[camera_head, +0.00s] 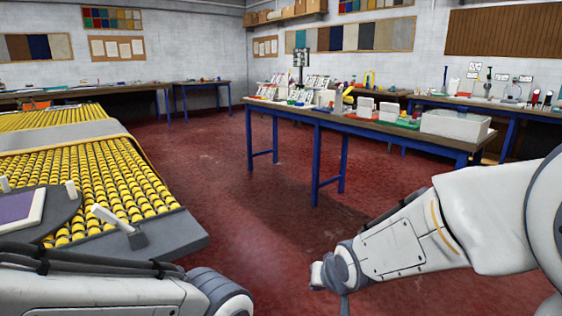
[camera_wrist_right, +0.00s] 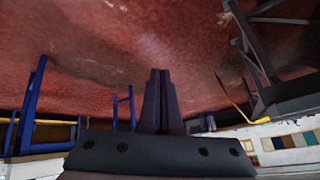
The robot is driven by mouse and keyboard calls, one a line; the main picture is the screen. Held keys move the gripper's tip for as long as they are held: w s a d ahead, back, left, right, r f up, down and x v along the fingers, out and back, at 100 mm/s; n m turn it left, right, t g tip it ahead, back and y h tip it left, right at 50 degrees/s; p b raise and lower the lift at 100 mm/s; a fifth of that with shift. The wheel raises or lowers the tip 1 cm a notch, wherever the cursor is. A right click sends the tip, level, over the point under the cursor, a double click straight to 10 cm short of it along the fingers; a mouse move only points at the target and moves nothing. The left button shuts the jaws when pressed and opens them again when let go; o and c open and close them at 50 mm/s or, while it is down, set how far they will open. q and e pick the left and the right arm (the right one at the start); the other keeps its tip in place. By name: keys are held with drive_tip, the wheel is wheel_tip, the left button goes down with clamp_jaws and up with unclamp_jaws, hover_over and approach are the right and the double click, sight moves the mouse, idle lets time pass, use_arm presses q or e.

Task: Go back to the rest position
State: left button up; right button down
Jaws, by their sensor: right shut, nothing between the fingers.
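My right gripper (camera_wrist_right: 159,75) shows in the right wrist view, its two dark fingers together with nothing between them. It hangs over the bare red floor (camera_head: 270,240), clear of any table. In the head view my right arm comes in from the right and its wrist is low, right of centre; its fingers cannot be made out there. My left arm lies along the lower left edge of the head view. Its gripper is out of the picture.
A yellow roller conveyor (camera_head: 98,170) stands at the left, with a grey end plate near my left arm. A blue-legged table (camera_head: 385,128) with a white bin (camera_head: 455,125) and small items stands ahead. Benches line the walls. Red floor between is clear.

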drive_tip(key=s+d+f+g+h, duration=0.2)
drive_tip(key=s+d+f+g, duration=0.3)
drive_tip(key=s+d, duration=0.6)
drive_tip(key=s+a+r+n+g+y, duration=0.1)
drive_tip(key=s+a+r+n, duration=0.25)
drive_tip(key=s+a, duration=0.35)
drive_tip(key=s+a+r+n+g, duration=0.1)
drive_tip(key=s+a+r+n, duration=0.1)
drive_tip(key=s+a+n, duration=0.4)
wheel_tip(320, 180, up, 27)
drive_tip(key=a+m+p, duration=0.1)
drive_tip(key=p, duration=2.7)
drive_tip(key=shift+r, duration=0.15)
drive_tip(key=shift+m, duration=0.25)
drive_tip(key=shift+a, duration=0.1)
